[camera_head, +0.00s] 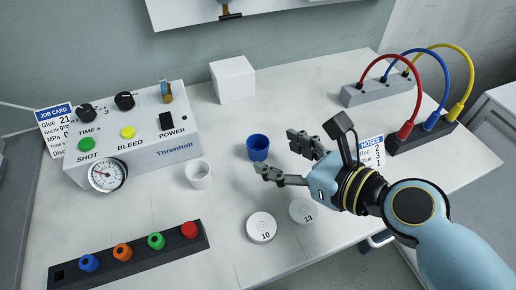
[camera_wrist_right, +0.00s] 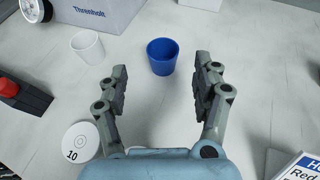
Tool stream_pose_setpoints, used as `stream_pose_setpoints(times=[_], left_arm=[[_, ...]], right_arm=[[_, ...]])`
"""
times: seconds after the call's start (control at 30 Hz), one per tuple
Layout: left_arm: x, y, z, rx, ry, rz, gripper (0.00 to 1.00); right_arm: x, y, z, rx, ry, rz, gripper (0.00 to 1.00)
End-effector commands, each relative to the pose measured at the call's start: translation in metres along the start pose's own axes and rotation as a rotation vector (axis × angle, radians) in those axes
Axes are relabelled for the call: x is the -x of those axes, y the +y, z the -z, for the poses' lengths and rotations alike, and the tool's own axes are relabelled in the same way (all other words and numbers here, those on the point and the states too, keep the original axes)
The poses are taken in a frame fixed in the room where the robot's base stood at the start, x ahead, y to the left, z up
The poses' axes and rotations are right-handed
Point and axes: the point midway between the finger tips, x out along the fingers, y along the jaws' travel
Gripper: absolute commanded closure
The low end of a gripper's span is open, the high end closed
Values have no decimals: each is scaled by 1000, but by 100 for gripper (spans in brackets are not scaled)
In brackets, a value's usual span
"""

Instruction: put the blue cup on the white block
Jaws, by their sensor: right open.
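The blue cup (camera_head: 258,149) stands upright on the white table, near its middle. The white block (camera_head: 233,79) stands at the back of the table, behind and a little left of the cup. My right gripper (camera_head: 276,155) is open and empty, just right of the cup with its fingers pointing toward it. In the right wrist view the blue cup (camera_wrist_right: 162,57) is ahead of the gap between the open fingers (camera_wrist_right: 160,78), apart from them. A lower part of the white block (camera_wrist_right: 202,4) shows at that view's top edge. My left gripper is not in view.
A white cup (camera_head: 198,175) stands left of the blue cup. Two round weights, 10 (camera_head: 261,227) and 13 (camera_head: 303,211), lie in front. The Threnholt box (camera_head: 130,130) is at left, a rack of coloured knobs (camera_head: 130,256) at front left, and hose blocks (camera_head: 422,137) at right.

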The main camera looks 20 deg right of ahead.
Motion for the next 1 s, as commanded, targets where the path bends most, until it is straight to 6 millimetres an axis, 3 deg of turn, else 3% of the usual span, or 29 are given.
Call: stream_pose_setpoints(times=[0.13,0.3,0.63,0.93,1.0], left_arm=[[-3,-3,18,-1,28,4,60],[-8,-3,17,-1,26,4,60],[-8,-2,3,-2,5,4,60],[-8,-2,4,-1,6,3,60],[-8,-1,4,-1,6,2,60]], right_arm=[[-20,-2,-2,-1,-2,-1,33],[-45,-4,-2,-1,0,0,33],[-51,-4,-3,-1,1,0,35],[-51,-4,-2,0,1,0,74],[-51,-4,-2,0,1,0,75]])
